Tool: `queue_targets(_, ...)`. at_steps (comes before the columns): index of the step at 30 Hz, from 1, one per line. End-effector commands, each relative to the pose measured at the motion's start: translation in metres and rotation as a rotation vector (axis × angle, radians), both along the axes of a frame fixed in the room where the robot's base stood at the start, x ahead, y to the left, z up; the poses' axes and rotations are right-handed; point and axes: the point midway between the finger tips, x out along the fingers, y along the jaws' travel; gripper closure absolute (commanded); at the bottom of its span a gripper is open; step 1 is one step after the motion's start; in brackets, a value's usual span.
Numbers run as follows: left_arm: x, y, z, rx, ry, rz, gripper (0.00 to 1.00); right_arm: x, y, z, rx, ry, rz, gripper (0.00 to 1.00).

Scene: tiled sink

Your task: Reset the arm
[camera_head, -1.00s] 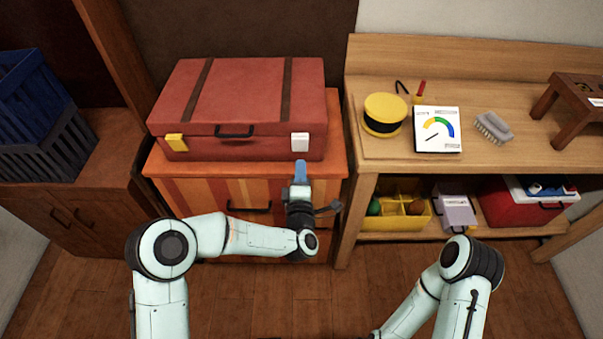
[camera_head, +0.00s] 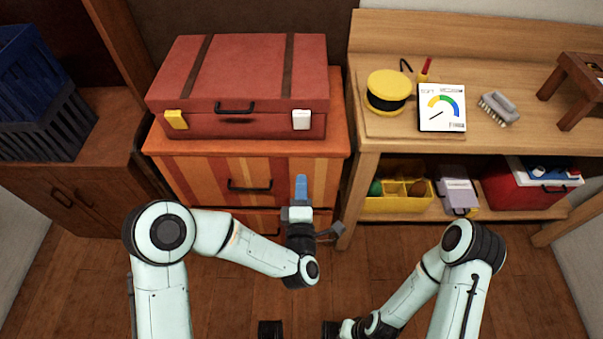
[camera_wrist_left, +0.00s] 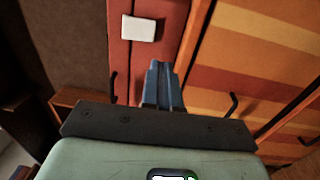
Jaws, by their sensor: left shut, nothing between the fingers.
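My left gripper (camera_head: 301,188) is shut and empty, its blue fingers together in front of the striped orange drawer cabinet (camera_head: 200,180). In the left wrist view the shut blue fingers (camera_wrist_left: 160,82) point toward the red suitcase (camera_wrist_left: 175,25) and the cabinet front. The suitcase (camera_head: 260,75) lies closed on top of the cabinet, with a yellow latch (camera_head: 176,119) and a white latch (camera_head: 301,119). My left gripper is apart from the suitcase in the head view. My right arm is bent low at the right; dark parts show at the bottom edge, but its fingertips cannot be made out.
Blue crates (camera_head: 35,75) stand at the left. The floor is clear.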

Motion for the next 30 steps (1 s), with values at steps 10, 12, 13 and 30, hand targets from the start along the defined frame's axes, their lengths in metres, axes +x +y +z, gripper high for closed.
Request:
queue_targets(10,0.001,0.004,-0.016,0.059,0.062,-0.024,1.0,0.0,0.0,0.006,0.0,0.001,0.0,1.0)
queue_targets(12,-0.002,0.01,-0.042,0.148,0.155,-0.07,1.0,0.0,0.0,0.015,0.001,0.002,0.001,1.0)
queue_targets(13,-0.004,0.013,-0.056,0.195,0.209,-0.098,1.0,0.0,0.0,0.02,0.001,0.004,0.002,1.0)
queue_targets(30,-0.269,0.115,-0.24,0.713,1.212,-1.064,1.0,0.013,0.0,0.102,0.008,0.021,0.012,1.0)
